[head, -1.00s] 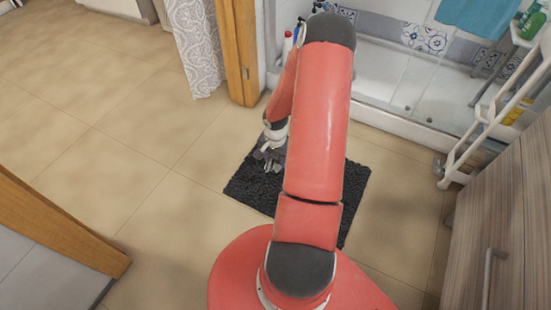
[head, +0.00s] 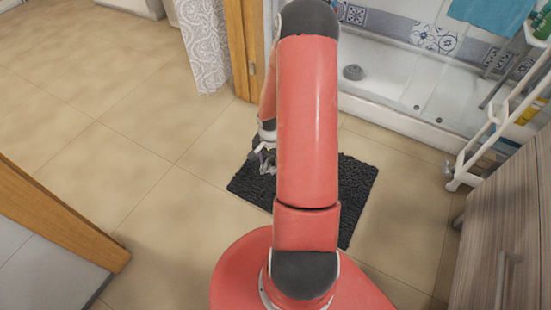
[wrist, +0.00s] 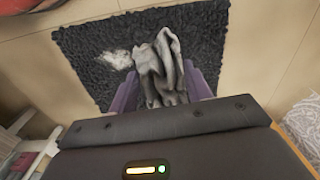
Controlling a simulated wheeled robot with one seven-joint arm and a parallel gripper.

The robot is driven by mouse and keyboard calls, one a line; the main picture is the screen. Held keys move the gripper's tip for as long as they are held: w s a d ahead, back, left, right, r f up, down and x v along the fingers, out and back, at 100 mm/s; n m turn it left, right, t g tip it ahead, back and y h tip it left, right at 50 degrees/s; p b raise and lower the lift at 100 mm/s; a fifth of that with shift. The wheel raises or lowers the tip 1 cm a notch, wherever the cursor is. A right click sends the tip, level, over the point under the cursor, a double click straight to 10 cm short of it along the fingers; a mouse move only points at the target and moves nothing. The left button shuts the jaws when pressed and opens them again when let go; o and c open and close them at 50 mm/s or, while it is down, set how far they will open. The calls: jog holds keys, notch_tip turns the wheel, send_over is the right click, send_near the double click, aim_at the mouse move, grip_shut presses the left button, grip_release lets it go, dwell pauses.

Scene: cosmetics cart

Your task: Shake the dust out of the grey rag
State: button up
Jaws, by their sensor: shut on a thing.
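The grey rag (wrist: 165,65) hangs crumpled between the purple fingers of my gripper (wrist: 163,88) in the wrist view. My gripper is shut on it. A dark shaggy mat (wrist: 85,48) lies on the floor below. A pale, wispy patch like dust (wrist: 117,58) shows left of the rag, over the mat. In the head view my gripper (head: 263,160) is by the mat's left part, partly hidden by my arm. The rag is too small there to make out clearly.
A shower tray (head: 400,118) with a raised edge lies behind the mat. A white shelf rack (head: 490,130) and a wooden cabinet (head: 495,230) stand on the right. A wooden door edge (head: 60,220) is at left. The tiled floor (head: 130,130) left of the mat is clear.

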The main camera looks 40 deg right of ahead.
jog(key=a, duration=0.3)
jog(key=shift+f+b, duration=0.1)
jog(key=shift+b, duration=0.25)
jog(key=shift+d, duration=3.35)
jog(key=a+b, duration=0.1)
jog(key=a, duration=0.5)
jog(key=shift+a, duration=0.3)
jog(key=d, duration=0.7)
jog(key=shift+a, duration=0.15)
